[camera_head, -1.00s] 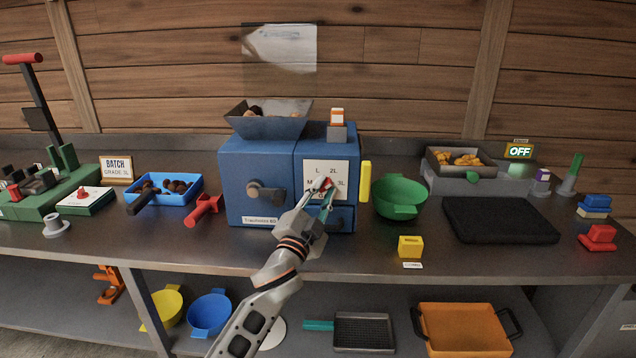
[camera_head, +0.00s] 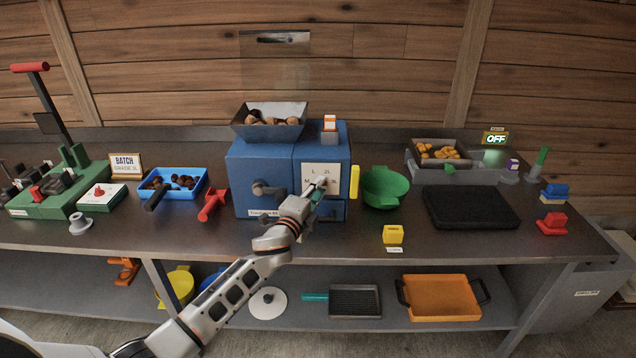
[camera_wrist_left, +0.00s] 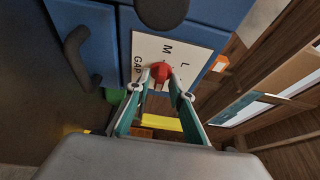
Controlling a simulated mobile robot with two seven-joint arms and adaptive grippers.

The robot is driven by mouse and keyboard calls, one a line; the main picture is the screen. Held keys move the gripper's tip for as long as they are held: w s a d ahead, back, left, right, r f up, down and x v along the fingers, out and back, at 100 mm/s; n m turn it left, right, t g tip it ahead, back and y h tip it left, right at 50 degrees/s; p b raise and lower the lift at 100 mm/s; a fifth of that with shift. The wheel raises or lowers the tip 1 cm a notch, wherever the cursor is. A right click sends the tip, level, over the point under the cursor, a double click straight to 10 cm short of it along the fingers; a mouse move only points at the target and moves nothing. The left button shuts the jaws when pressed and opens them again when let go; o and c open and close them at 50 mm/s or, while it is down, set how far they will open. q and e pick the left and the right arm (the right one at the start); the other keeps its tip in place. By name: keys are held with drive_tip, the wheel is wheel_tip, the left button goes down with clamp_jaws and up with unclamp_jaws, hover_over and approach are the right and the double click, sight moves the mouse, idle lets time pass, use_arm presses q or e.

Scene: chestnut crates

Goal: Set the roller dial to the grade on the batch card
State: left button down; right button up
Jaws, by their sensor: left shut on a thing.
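The roller dial (camera_wrist_left: 160,71) is a red knob on a white scale plate (camera_head: 311,172) on the front of the blue machine (camera_head: 260,163). The plate carries L, 2L, M, and another grade at its right; GAP shows in the left wrist view. My left gripper (camera_head: 320,187) is at the plate, shut on the dial; its teal fingers (camera_wrist_left: 161,76) sit on either side of the red knob. The dial's pointer is hidden, so its setting cannot be told. The batch card (camera_head: 126,166) stands at the left back; its grade is too small to read surely.
A yellow handle (camera_head: 354,182) and a green bowl (camera_head: 385,188) stand just right of the plate. A dark crank (camera_head: 262,189) is on its left. A yellow block (camera_head: 393,234) is at the front.

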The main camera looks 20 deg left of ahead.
use_arm(q)
drive_tip(key=shift+a, duration=0.1)
idle(0.4)
drive_tip(key=c, duration=2.1)
unclamp_jaws()
drive_tip(key=shift+c, duration=0.2)
drive_tip(key=s+a, duration=0.1)
drive_tip(key=s, duration=1)
drive_tip(key=shift+s+a, duration=0.15)
drive_tip(key=shift+s, duration=0.25)
drive_tip(key=s+d+f+n+g, duration=0.2)
drive_tip(key=s+f+n, duration=0.5)
drive_tip(key=s+f, duration=0.6)
drive_tip(key=s+d+f+n+g+h, duration=0.1)
drive_tip(key=s+f+n+g, duration=0.4)
drive_tip(key=s+f, duration=0.8)
drive_tip(key=s+d+n, duration=0.1)
drive_tip(key=s+n, duration=0.1)
drive_tip(key=s, duration=0.2)
drive_tip(key=shift+s+d+n, duration=0.2)
drive_tip(key=shift+d+n, duration=0.05)
drive_tip(key=shift+n, duration=0.15)
